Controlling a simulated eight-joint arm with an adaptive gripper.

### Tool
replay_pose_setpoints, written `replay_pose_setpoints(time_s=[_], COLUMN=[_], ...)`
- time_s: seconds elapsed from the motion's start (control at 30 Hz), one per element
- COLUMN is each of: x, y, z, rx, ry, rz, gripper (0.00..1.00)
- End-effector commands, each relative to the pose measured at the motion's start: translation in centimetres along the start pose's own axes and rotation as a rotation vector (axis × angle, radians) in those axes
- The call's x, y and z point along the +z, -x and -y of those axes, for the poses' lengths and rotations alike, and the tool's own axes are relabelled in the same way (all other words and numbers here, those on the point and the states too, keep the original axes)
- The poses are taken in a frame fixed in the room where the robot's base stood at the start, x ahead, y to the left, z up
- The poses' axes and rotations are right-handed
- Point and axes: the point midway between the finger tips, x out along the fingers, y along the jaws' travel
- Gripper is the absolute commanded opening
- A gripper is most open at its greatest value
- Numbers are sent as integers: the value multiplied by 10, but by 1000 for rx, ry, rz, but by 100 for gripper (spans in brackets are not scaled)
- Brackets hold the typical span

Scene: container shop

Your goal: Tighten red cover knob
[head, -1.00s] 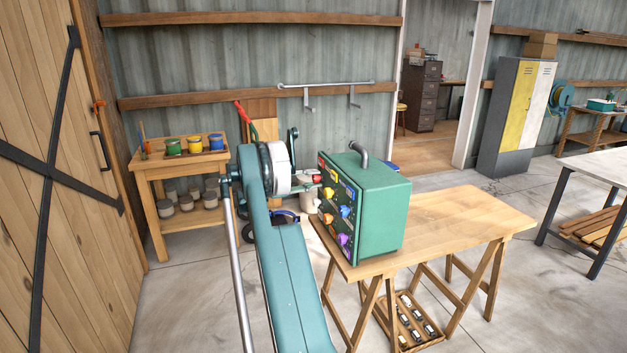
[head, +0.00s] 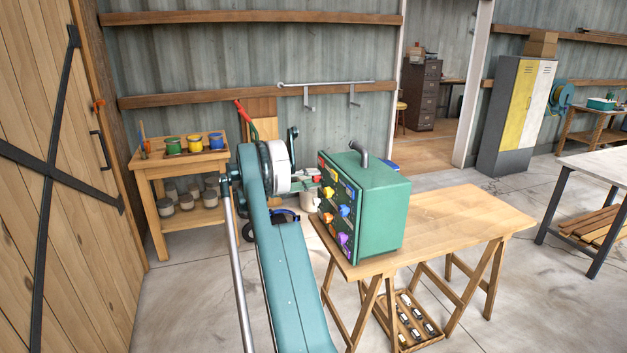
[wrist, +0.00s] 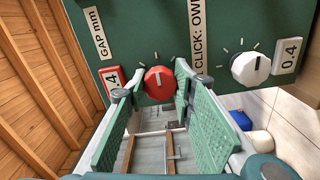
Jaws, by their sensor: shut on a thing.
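The red cover knob (wrist: 159,83) shows in the wrist view on the green face of the case, between my two fingertips. My gripper (wrist: 152,90) is shut on it, with one green padded finger on each side. The knob has a dark mark on its face, and a red-framed label reading 1.4 (wrist: 111,79) sits to its left. In the head view my gripper (head: 311,178) reaches the upper part of the knobbed side of the green case (head: 380,215), and the red knob is mostly hidden there.
A white knob (wrist: 250,68) with a 0.4 label sits right of the red one. Yellow, orange, blue and purple knobs share the panel. The case stands on a wooden trestle table (head: 460,215), whose right part is clear. A paint shelf (head: 180,163) stands behind my arm.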

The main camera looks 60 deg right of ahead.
Motion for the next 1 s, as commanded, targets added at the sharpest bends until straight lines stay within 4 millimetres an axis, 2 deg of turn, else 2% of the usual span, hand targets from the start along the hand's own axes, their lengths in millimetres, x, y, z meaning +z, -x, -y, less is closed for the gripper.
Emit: replay_pose_setpoints(time_s=[0.03,0.07,0.17,0.67,0.87,1.0], x=[0,0,0,0,0,-1], y=[0,0,0,6,24,44], z=[0,0,0,0,0,0], rx=[0,0,0,0,0,0], ry=[0,0,1,1,1,1], rz=[0,0,0,-1,-1,-2], gripper=[14,27,40,41,41,41])
